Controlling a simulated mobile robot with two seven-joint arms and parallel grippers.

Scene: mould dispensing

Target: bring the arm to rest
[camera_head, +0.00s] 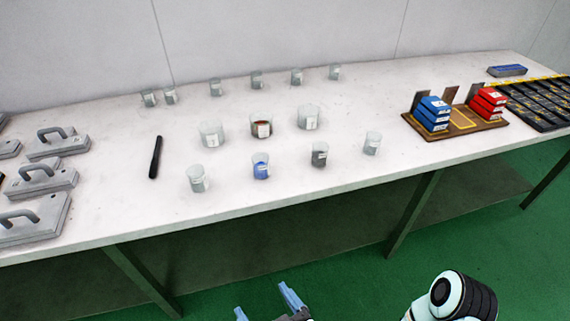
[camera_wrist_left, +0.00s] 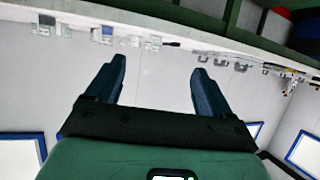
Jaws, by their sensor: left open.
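My left gripper (camera_head: 266,302) shows at the bottom edge of the head view, in front of the table and apart from it. Its two blue fingers are spread with nothing between them. The left wrist view also shows the open, empty fingers (camera_wrist_left: 158,90), with the room appearing upside down behind them. A white and black rounded arm part of mine (camera_head: 452,298) is at the bottom right of the head view. My right gripper does not show.
The white table (camera_head: 110,200) holds several clear cups (camera_head: 212,134), one with blue contents (camera_head: 261,166). A black stick (camera_head: 155,157), grey handled moulds (camera_head: 45,180), a brown board (camera_head: 490,127) with blue and red blocks, and a black tray (camera_head: 540,108) lie there. The green floor in front is clear.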

